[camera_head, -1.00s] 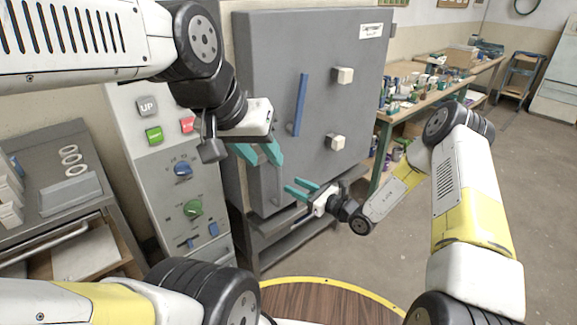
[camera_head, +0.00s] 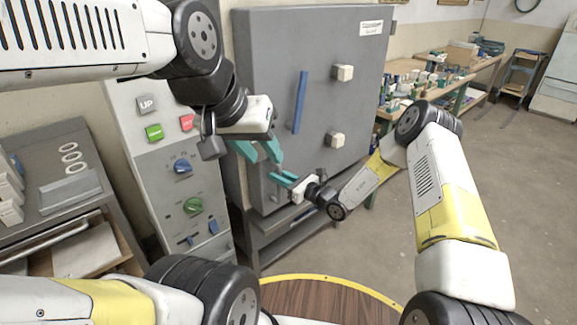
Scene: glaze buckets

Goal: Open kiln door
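The kiln is a big grey box. Its door (camera_head: 262,85) faces me and looks shut. My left gripper (camera_head: 262,158) has teal fingers, spread apart and empty, in front of the door's lower left part. My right gripper (camera_head: 279,180) is just below it, low in front of the door and below the blue handle. Its teal fingers look parted, partly hidden near the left gripper's fingertips.
A control panel (camera_head: 170,190) with buttons and dials stands left of the kiln. A grey cart (camera_head: 70,185) with rings is at far left. A cluttered workbench (camera_head: 420,92) stands behind to the right. A round wooden top (camera_head: 320,300) is in front. Floor at right is clear.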

